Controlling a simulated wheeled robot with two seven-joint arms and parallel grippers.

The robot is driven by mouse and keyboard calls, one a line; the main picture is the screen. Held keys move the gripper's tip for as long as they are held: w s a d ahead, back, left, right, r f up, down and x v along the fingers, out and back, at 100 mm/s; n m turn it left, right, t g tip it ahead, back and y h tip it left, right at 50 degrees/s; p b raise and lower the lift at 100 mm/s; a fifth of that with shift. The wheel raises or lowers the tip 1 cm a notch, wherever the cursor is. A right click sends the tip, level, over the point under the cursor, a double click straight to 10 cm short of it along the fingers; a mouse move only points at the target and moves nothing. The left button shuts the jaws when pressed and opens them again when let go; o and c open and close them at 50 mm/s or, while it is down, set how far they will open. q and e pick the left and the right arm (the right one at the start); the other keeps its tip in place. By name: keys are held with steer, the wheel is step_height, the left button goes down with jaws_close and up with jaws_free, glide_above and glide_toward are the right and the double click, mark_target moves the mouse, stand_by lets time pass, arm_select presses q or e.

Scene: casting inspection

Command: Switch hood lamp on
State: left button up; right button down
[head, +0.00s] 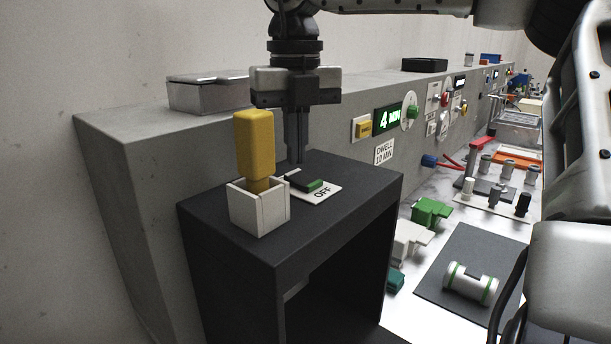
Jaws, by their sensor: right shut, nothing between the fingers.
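A dark hood box (335,206) stands at the front of the bench. On its top is a white plate marked OFF (325,193) with a small switch (305,181), black with a green end. My right gripper (296,160) points straight down just behind the switch, its fingers shut with nothing between them. I cannot tell whether the fingertips touch the switch. No lit lamp shows; the inside of the hood is mostly hidden. My left gripper is not in view.
A yellow-handled tool (255,150) stands upright in a white holder (259,207) left of the switch. A grey wall panel (150,160) with a display (388,119) runs behind. Green and white castings (431,212) and a dark mat (446,262) lie right of the hood.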

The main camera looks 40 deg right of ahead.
mark_target(296, 173)
steer(key=shift+f+b, duration=0.7)
steer(key=shift+f, duration=0.25)
stand_by(0.9)
steer(key=shift+r, duration=0.1)
step_height(296, 173, up, 3)
steer(key=p, duration=0.2)
steer(key=shift+p, duration=0.3)
steer(key=shift+r+p, duration=0.5)
steer(key=shift+r, duration=1.45)
